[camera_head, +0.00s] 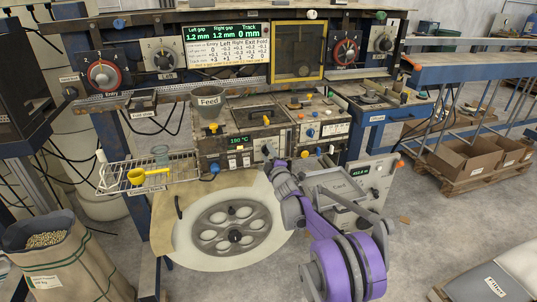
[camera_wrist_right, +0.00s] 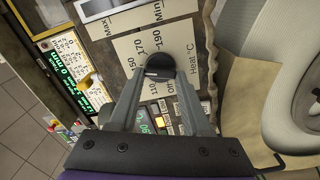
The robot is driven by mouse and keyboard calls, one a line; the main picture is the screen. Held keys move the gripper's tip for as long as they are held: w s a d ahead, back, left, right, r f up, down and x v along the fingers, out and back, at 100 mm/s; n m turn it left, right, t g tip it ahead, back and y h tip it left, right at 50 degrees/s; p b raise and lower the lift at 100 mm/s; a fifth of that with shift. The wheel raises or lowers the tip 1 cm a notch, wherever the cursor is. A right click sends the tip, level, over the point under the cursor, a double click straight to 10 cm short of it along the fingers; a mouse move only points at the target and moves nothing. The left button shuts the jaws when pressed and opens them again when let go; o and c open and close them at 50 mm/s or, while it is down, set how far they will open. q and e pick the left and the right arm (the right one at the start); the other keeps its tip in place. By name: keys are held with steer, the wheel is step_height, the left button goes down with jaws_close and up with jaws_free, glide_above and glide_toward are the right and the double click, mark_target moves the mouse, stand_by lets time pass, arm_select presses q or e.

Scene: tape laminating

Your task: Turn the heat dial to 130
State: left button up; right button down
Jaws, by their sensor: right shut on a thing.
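My left gripper is not in view.
A grey Feed cup (camera_head: 208,101) stands above the panel. A wire rack (camera_head: 120,181) with a yellow scoop (camera_head: 150,175) sits to its left. A round plate with holes (camera_head: 232,226) lies below. A grain sack (camera_head: 60,262) stands at lower left.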

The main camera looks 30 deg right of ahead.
steer(key=n, duration=0.3)
steer(key=shift+f+n+p, duration=0.1)
steer(key=shift+n+p, duration=0.2)
steer(key=shift+f+n+p, duration=0.1)
steer(key=shift+n+p, duration=0.35)
steer(key=shift+n, duration=1.55)
steer(key=shift+c, duration=1.8)
jaws_free()
steer(key=shift+s, duration=0.15)
steer(key=b+v, duration=0.1)
steer(key=v, duration=0.9)
steer(key=shift+s, duration=0.3)
